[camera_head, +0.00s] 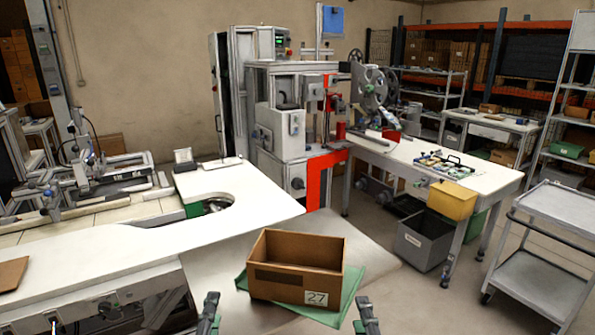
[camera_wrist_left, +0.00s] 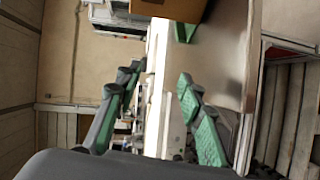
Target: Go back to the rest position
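My left gripper (camera_head: 208,315) shows at the bottom of the head view, in front of the cardboard box and a little to its left. In the left wrist view its two green-padded fingers (camera_wrist_left: 155,115) stand wide apart with nothing between them. My right gripper (camera_head: 367,316) shows at the bottom, right of the box. Only its tip end is in view, and I cannot tell whether it is open or shut. The open cardboard box (camera_head: 322,252), labelled 27, sits on a green mat (camera_head: 352,284). Its inside looks empty from here. Neither gripper touches it.
A white worktop (camera_head: 100,250) with fixtures is at the left. A machine (camera_head: 283,125) stands behind the box. A table (camera_head: 468,180) at the right carries a reel and a parts tray. A grey bin (camera_head: 424,240) is below, and a cart (camera_head: 540,275) stands far right.

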